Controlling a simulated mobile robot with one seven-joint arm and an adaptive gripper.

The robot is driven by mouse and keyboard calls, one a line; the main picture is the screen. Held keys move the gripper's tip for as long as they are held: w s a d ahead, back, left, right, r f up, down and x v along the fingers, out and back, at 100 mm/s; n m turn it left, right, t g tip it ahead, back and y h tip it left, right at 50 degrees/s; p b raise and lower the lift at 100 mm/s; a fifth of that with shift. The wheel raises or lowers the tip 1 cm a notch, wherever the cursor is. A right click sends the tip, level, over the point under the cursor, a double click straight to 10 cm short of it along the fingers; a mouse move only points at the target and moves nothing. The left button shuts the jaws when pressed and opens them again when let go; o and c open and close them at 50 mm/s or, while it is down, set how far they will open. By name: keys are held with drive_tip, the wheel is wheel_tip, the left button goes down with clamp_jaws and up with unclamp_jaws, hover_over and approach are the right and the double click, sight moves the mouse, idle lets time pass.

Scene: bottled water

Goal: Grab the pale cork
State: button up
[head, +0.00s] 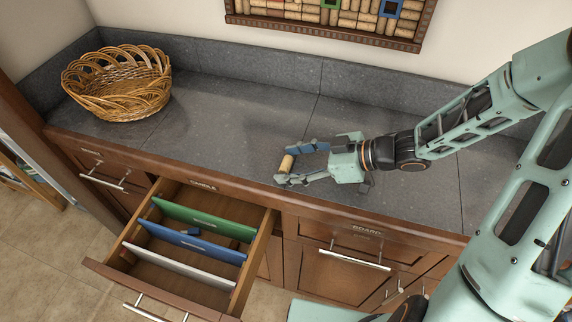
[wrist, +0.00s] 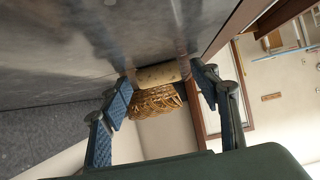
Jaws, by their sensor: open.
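The pale cork (head: 286,163) lies on the grey stone counter, between the two fingertips of my gripper (head: 288,166). In the wrist view, the cork (wrist: 158,75) lies lengthwise across the gap between the blue-padded fingers (wrist: 162,80). The gripper is open. One finger is beyond the cork and the other is on its near side. I cannot tell whether either pad touches it.
A wicker basket (head: 118,82) stands at the counter's back left. Below the front edge, a drawer (head: 112,271) is pulled open, with green, blue and white dividers. A framed cork board (head: 330,30) hangs on the wall. The counter between basket and gripper is clear.

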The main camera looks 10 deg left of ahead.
drive_tip(key=shift+c, duration=0.3)
drive_tip(key=c, duration=0.8)
drive_tip(key=shift+r, duration=0.1)
